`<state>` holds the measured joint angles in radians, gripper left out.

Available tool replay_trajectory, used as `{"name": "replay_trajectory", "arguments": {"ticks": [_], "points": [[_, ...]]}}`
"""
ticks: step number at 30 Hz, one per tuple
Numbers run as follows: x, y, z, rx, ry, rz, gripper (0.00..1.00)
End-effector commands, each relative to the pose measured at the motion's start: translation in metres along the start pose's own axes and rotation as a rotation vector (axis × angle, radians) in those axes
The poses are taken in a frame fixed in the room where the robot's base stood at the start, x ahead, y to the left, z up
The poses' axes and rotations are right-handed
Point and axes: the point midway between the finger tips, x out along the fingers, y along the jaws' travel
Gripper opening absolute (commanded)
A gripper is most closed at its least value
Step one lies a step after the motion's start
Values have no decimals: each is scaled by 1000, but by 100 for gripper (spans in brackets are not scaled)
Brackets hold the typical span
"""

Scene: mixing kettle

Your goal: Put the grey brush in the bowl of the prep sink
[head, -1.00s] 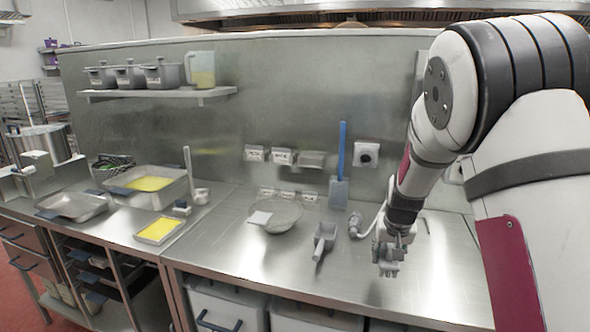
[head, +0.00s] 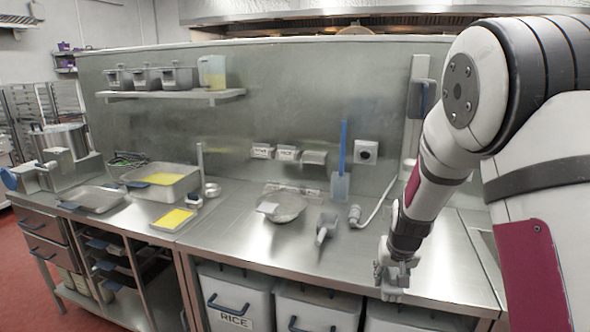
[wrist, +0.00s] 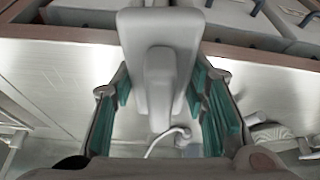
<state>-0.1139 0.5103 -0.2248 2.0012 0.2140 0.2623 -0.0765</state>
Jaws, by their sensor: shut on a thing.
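My gripper (head: 395,275) hangs over the front part of the steel counter, towards the right. In the wrist view its two teal-padded fingers (wrist: 162,105) are shut on a light grey piece with a broad back and a narrower raised middle, which I take to be the grey brush (wrist: 160,75). The brush is held clear of the counter; its far side is hidden. The bowl of the prep sink cannot be made out. A seam in the worktop (head: 482,245) shows at the right, partly behind my arm.
A grey scoop (head: 325,227), a wire strainer (head: 287,206) and a white hose (head: 376,210) lie left of my gripper. A blue-handled paddle (head: 341,185) stands against the back panel. White bins (head: 235,298) are under the counter.

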Motion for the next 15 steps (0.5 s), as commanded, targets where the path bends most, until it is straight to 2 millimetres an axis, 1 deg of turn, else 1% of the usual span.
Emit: {"name": "replay_trajectory", "arguments": {"ticks": [1,6,12,15], "points": [[2,-2,9,-9,-3,-4,14],[7,-10,43,-56,-5,-22,14],[8,-23,88,-124,-1,-55,14],[7,-28,102,-151,4,-69,14]]}}
